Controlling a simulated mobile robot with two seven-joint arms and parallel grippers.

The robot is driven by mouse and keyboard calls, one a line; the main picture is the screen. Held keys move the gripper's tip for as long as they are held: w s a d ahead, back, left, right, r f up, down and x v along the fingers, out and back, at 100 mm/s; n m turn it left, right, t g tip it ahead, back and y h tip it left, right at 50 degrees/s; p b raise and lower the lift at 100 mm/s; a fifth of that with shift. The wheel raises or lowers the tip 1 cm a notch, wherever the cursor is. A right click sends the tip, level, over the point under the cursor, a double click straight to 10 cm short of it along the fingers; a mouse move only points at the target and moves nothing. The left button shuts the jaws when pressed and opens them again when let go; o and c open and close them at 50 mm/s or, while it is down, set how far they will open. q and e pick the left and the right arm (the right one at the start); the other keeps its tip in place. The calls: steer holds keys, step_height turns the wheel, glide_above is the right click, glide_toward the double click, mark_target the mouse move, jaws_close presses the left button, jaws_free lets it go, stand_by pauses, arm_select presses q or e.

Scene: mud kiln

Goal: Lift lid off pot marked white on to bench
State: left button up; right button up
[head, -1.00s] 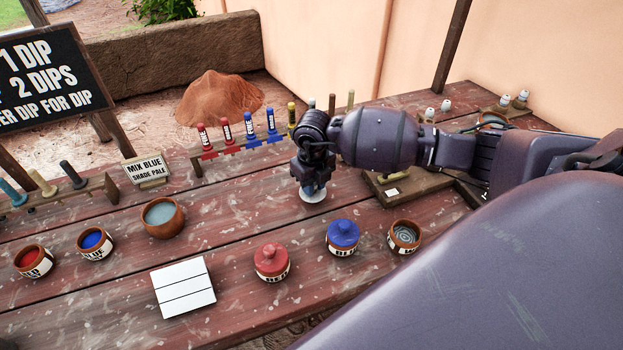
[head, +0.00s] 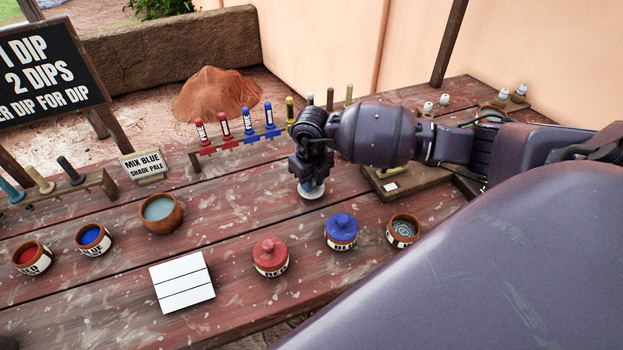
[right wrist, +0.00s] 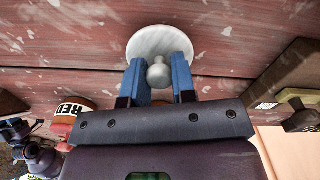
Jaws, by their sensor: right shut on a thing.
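My right gripper (head: 312,184) is shut on the knob of a white lid (head: 311,193), over the bench (head: 230,232) behind the lidded blue pot. In the right wrist view the lid's pale disc (right wrist: 148,42) lies close to the planks, with its knob between the blue fingers (right wrist: 158,76). I cannot tell whether the lid touches the wood. An open pot (head: 403,231) with a partly hidden label beginning with W stands at the right, with pale grey contents. A dark jointed piece (right wrist: 30,150) at the right wrist view's lower left appears to be my left arm; its jaws are unclear.
A blue-lidded pot (head: 341,231) and a red-lidded pot (head: 270,257) stand in front of the lid. A white tile (head: 182,282), a water bowl (head: 160,213) and open red (head: 31,258) and blue pots (head: 93,239) are left. A brush rack (head: 240,141) stands behind. Planks left of the lid are clear.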

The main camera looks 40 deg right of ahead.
stand_by(0.3)
steer(key=shift+f, duration=0.2)
stand_by(0.6)
steer(key=shift+f, duration=0.25)
stand_by(0.5)
steer(key=shift+f, duration=0.25)
